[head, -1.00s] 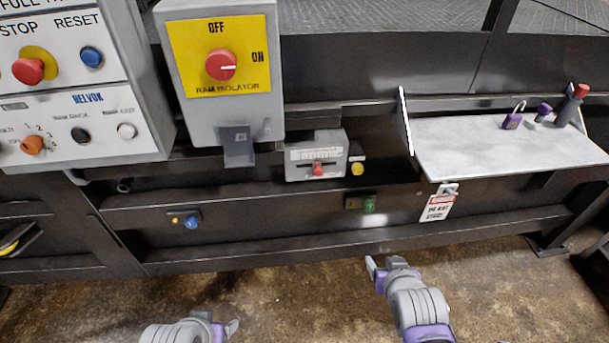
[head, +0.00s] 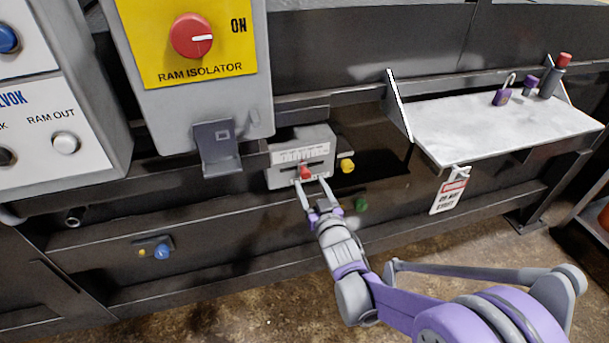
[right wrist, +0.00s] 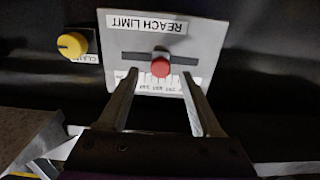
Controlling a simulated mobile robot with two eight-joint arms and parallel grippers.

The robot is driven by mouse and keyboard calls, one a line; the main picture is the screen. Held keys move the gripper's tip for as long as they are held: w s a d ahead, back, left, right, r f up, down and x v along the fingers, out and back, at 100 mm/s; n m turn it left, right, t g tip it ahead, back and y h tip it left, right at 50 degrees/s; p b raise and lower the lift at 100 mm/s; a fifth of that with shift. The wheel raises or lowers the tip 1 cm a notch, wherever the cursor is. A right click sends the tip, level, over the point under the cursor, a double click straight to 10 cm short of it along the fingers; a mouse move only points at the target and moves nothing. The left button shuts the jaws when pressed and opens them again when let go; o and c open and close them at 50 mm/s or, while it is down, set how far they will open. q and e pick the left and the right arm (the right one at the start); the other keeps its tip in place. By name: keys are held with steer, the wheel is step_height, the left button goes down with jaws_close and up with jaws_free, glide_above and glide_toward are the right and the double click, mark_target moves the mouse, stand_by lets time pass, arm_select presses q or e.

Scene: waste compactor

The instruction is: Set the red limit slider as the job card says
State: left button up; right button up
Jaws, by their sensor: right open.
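The red slider knob (head: 306,172) sits near the middle of its slot on the grey limit box (head: 322,146). In the right wrist view the red knob (right wrist: 160,67) stands on a white plate (right wrist: 200,40) reading REACH LIMIT upside down. The scale numbers are small and partly hidden, so I cannot read the setting. My right gripper (head: 313,188) is open just in front of the box. In the right wrist view its fingers (right wrist: 158,90) lie either side of the knob, with gaps to it. My left gripper is out of view. I cannot identify a job card.
A yellow knob (head: 347,166) is close beside the box. A metal bracket (head: 216,145) hangs under the ram isolator (head: 195,45) to the left. A white shelf (head: 500,125) juts out at right, with a tag (head: 449,190) below its edge and a purple padlock (head: 502,96) on it.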

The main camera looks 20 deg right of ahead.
mark_target(306, 176)
steer(key=w, duration=0.5)
steer(key=shift+a, duration=0.1)
steer(key=shift+s, duration=0.1)
jaws_close()
stand_by(1.2)
